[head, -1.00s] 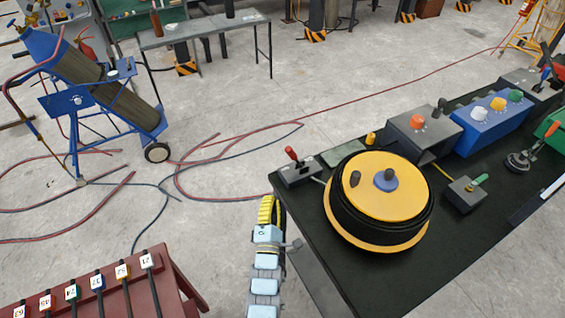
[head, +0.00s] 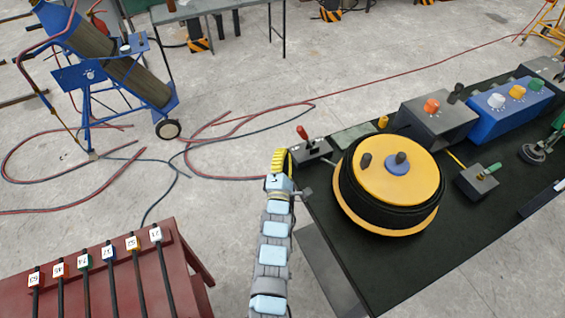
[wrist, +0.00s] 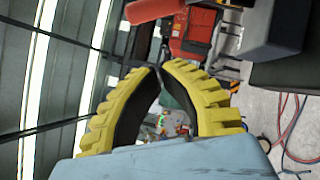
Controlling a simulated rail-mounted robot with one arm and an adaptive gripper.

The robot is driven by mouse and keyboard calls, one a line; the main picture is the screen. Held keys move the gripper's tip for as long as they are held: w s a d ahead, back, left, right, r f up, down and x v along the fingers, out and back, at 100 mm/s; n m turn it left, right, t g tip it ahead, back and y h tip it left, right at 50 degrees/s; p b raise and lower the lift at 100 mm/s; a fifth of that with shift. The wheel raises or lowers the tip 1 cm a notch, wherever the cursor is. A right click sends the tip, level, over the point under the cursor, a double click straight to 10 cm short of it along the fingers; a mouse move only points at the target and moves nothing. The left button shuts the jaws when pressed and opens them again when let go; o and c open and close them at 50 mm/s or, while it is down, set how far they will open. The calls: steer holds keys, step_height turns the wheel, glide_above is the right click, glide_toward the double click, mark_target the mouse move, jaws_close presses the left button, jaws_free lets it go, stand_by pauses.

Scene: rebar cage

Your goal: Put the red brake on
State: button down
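The red-handled lever (head: 302,132) tilts up and left from a small grey box (head: 318,153) at the console's left corner. My gripper (head: 279,157), with yellow ribbed fingers, is just left of this box, off the console edge. In the wrist view, the curved fingers (wrist: 159,69) meet at their tips with nothing held between them. A red rounded handle (wrist: 155,9), apparently the lever's, shows beyond the fingertips at the top. A dark box (wrist: 272,28) is at upper right. I cannot tell whether the fingers touch the lever.
A black console (head: 440,230) carries a yellow-topped drum (head: 385,185), an orange-knob box (head: 437,125), a blue knob box (head: 508,108) and a green-handled lever box (head: 478,182). A maroon rack (head: 180,270) stands at lower left. Hoses lie on the open floor.

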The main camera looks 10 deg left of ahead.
mark_target(306, 138)
steer(key=shift+w+d+r, duration=0.35)
steer(key=shift+w+d, duration=0.1)
steer(key=shift+w, duration=0.2)
steer(key=shift+w+d+r, duration=0.4)
steer(key=shift+w+d, duration=0.05)
steer(key=shift+w, duration=0.15)
steer(key=shift+w+d+r, duration=0.35)
steer(key=shift+w+d, duration=0.1)
steer(key=shift+w, duration=0.2)
steer(key=shift+w+d+r+m, duration=0.15)
steer(key=shift+d+r+m, duration=0.1)
steer(key=shift+m, duration=0.15)
